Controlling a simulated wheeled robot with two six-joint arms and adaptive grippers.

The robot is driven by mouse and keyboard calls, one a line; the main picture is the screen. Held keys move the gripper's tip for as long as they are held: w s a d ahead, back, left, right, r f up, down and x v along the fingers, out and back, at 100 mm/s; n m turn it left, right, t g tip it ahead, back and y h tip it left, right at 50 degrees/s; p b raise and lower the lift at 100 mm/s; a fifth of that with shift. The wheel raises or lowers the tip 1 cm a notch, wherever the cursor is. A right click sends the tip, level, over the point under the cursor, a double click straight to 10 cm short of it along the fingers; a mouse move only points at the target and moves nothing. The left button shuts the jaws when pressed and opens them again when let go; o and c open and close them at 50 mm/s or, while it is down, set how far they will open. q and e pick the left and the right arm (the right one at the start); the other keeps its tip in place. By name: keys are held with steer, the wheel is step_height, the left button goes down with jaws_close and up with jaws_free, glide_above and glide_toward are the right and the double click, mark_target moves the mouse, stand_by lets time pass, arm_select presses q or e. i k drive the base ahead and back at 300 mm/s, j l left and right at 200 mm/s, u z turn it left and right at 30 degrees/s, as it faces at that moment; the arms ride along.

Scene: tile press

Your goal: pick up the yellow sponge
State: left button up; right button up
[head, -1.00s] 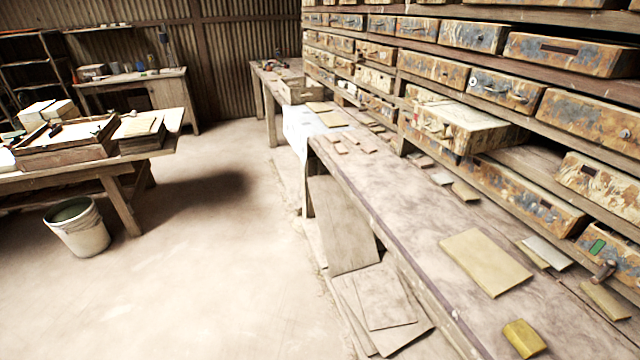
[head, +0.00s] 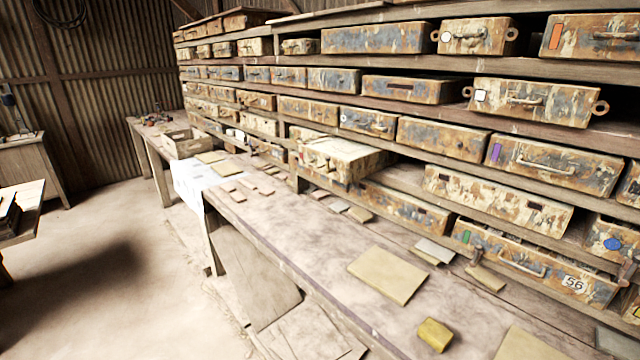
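The yellow sponge (head: 435,334) is a small yellow block lying on the long workbench (head: 310,240), low in the head view and right of the middle. It lies near the bench's front edge, apart from the flat tan tile (head: 388,275) behind it and another tan sheet (head: 528,344) to its right. Nothing covers it. Neither of my grippers shows in the head view.
Shelves of worn metal drawers (head: 545,157) rise behind the bench, and one drawer (head: 340,157) sticks out over it. Small tiles (head: 232,193) lie farther along. Boards (head: 245,270) lean below the bench. The floor (head: 110,290) at left is open.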

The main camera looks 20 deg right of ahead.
mark_target(436, 335)
steer(key=z, duration=1.65)
